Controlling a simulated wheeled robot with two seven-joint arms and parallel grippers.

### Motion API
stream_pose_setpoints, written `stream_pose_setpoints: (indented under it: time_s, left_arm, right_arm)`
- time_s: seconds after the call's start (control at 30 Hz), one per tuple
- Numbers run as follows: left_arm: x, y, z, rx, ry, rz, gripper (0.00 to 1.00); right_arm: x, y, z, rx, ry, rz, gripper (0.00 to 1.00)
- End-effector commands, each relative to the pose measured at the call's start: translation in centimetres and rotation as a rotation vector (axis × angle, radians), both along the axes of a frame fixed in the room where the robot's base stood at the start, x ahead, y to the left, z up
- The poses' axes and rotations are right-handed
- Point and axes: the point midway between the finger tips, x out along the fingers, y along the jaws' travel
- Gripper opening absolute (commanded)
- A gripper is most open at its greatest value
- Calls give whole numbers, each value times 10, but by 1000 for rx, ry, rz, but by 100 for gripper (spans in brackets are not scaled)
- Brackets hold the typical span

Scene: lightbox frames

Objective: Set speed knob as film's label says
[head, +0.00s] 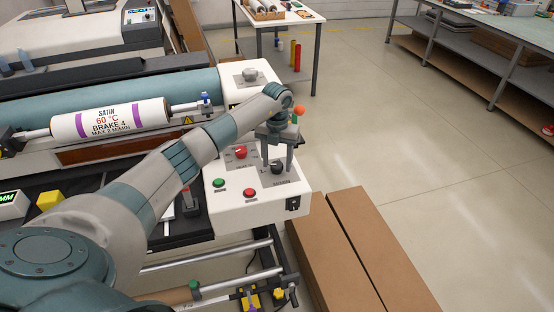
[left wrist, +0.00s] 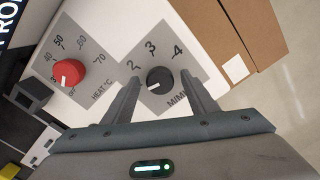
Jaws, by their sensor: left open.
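The black speed knob (left wrist: 159,80) sits on a grey plate with 2, 3, 4 and a partly hidden M/MIN marking. Its pale mark faces lower left, towards the left finger, away from the 3. In the head view the knob (head: 278,168) is on the white control box (head: 258,207). My left gripper (left wrist: 161,78) is open, with one finger on each side of the knob; contact is unclear. It reaches down from above in the head view (head: 277,167). The film roll (head: 110,119) reads SATIN, 60 °C, BRAKE 4, MAX 3 M/MIN. My right gripper is out of view.
The red heat knob (left wrist: 68,74) is left of the speed knob, its mark towards OFF. A green button (head: 219,183) and a red button (head: 250,193) are on the box front. Brown cardboard boxes (head: 375,250) lie on the floor at right.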

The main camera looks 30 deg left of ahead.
Motion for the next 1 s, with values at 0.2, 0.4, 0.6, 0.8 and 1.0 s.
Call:
stream_pose_setpoints:
  time_s: [0.2,0.4,0.6,0.8,1.0]
  left_arm:
    - [0,0,-1,0,0,0,52]
    - [0,0,0,0,0,0,14]
    - [0,0,-1,0,0,-2,11]
    - [0,0,-2,1,0,-32,11]
    - [0,1,-3,2,0,-115,11]
  right_arm:
    - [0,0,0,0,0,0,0]
    - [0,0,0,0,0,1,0]
    - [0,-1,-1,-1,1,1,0]
    - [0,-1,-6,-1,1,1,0]
    - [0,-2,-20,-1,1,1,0]
